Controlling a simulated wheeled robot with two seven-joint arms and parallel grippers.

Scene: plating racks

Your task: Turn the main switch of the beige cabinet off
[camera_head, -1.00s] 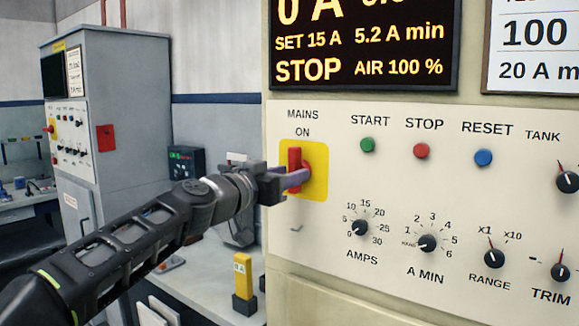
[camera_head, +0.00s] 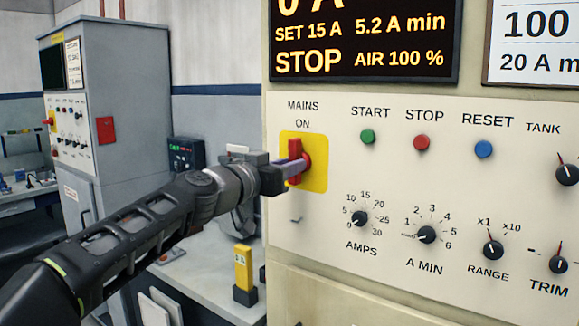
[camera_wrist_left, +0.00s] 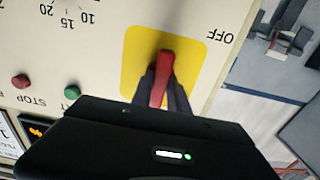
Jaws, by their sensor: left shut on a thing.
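The beige cabinet (camera_head: 350,275) fills the right of the head view. Its main switch (camera_head: 295,150) is a red handle on a yellow plate (camera_head: 318,178), under the words MAINS and ON. The handle stands upright, towards ON. My left gripper (camera_head: 296,169) comes in from the left and is shut on the red handle. In the left wrist view the fingers (camera_wrist_left: 161,92) sit on both sides of the red handle (camera_wrist_left: 163,68), and the word OFF (camera_wrist_left: 221,36) shows beside the yellow plate. My right gripper is not in view.
Start (camera_head: 367,137), stop (camera_head: 421,142) and reset (camera_head: 484,149) buttons lie right of the switch, with knobs such as AMPS (camera_head: 359,219) below. A display (camera_head: 365,40) reads STOP. A grey cabinet (camera_head: 135,100) stands at the back left. A bench (camera_head: 205,275) with a yellow block (camera_head: 243,268) is below my arm.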

